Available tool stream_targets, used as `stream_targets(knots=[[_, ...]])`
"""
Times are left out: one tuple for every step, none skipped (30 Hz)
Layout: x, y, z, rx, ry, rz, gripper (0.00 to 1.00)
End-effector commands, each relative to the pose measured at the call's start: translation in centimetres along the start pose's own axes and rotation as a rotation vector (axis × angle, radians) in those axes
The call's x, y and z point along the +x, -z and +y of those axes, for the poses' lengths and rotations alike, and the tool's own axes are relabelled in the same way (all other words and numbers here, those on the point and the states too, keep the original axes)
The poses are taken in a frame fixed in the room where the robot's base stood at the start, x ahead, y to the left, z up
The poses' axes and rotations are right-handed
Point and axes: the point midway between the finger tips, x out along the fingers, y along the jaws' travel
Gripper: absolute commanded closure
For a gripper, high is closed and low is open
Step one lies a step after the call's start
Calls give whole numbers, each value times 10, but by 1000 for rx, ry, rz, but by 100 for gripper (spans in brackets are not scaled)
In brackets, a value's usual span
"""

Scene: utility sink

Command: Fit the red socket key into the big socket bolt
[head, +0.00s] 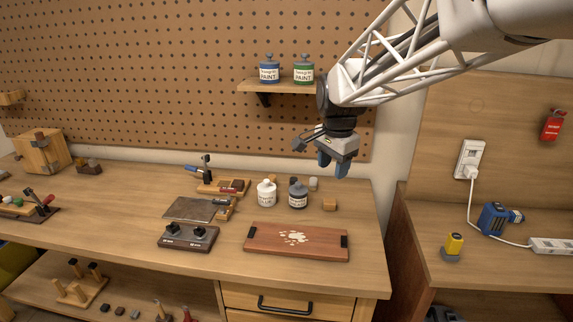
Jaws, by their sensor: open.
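My gripper (334,164) hangs above the back right of the workbench with its blue fingertips pointing down, open and empty. It is well above the table and touches nothing. I cannot make out the red socket key or the big socket bolt for certain at this size. A small dark-red piece (236,185) lies on a wooden block at the back middle of the bench.
A reddish board (297,242) with a pale splatter lies at the front right. A white bottle (266,193) and a dark bottle (298,194) stand behind it. A grey metal plate (190,209) lies left of them. Paint cans (269,69) stand on a wall shelf. The left-middle bench is mostly clear.

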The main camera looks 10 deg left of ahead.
Motion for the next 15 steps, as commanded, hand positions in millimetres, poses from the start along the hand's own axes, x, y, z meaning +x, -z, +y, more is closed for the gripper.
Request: stream_targets(knots=[[5,1,-15,21,-4,-4,51],[8,1,-23,37,-6,-6,51],[10,1,-34,57,-8,-8,51],[13,1,-42,72,-10,-9,51],[16,1,-50,87,-12,-11,51],[19,1,-61,108,-14,-13,51],[22,1,-69,124,-16,-15,51],[25,0,-77,138,-18,-16,51],[29,0,-88,158,-21,-18,51],[32,-1,-96,174,-23,-19,51],[35,-1,-104,189,-25,-20,51],[40,-2,-114,209,-28,-22,51],[43,-4,-122,224,-30,-23,51],[46,-5,-130,240,-32,-24,51],[51,-6,-140,260,-35,-25,51]])
